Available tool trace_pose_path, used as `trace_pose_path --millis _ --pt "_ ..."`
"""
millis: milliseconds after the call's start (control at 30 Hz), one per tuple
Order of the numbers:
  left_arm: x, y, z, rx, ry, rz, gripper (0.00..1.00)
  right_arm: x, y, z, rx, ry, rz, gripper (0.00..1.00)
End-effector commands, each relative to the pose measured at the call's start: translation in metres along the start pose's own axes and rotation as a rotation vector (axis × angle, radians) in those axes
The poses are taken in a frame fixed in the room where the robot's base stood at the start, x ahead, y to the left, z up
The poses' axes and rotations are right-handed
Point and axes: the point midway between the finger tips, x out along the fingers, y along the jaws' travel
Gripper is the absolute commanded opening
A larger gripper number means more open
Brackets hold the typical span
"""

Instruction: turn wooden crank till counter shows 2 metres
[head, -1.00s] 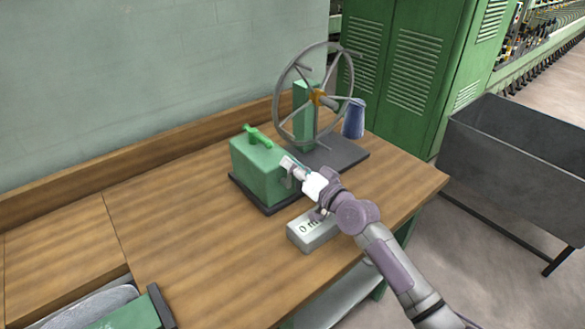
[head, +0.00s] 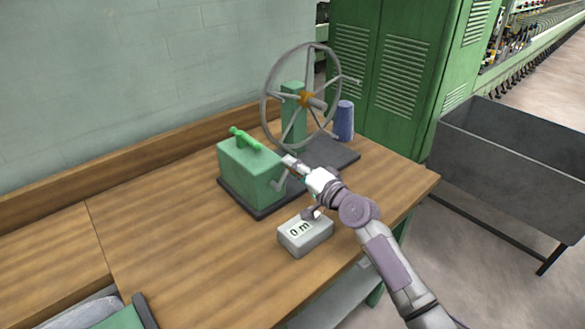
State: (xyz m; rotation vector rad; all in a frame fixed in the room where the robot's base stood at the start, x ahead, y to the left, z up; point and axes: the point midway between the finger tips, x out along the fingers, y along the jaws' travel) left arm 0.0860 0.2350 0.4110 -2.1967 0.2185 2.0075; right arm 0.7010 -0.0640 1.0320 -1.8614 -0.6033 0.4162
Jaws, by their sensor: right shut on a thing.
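A green gearbox (head: 247,172) stands on the wooden bench, with a grey crank arm (head: 278,184) on its right side. My right gripper (head: 291,163) is beside this arm, shut on the crank handle, which its fingers hide. The handle's wood cannot be made out. A grey counter box (head: 313,238) in front of the gearbox reads "0 m". A large grey spoked wheel (head: 265,105) stands upright behind, on a green post with a dark base. My left gripper is not in view.
A blue cone-shaped bobbin (head: 344,122) is right of the wheel. A bright green handle (head: 245,138) is on top of the gearbox. A dark grey bin (head: 510,165) stands right of the bench (head: 170,235). The left bench top is mostly clear.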

Motion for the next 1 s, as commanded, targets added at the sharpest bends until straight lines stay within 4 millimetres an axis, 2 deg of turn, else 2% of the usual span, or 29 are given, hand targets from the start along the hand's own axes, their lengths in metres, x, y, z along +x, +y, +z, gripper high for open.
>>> trace_pose_path --millis 33,367,400,500,533,833,1000 --pt "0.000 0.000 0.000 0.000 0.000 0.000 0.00 0.001 0.001 0.006 0.009 -0.013 0.001 0.00" --pt "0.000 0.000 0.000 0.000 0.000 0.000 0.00 0.001 0.001 0.006 0.011 -0.013 0.001 0.00" --pt "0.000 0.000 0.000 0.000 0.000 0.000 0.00 0.001 0.001 0.006 0.010 -0.013 0.001 0.28" --pt "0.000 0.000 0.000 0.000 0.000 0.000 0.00 0.001 0.001 0.005 0.009 -0.011 0.001 0.45" --pt "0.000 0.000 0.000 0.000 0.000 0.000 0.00 0.001 0.001 0.005 0.008 -0.010 0.001 0.47" --pt "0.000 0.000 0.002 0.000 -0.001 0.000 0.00 -0.001 0.000 0.002 0.005 -0.004 0.000 0.47" --pt "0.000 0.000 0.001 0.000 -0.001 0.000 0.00 -0.018 0.001 0.001 0.004 -0.003 0.001 0.47"
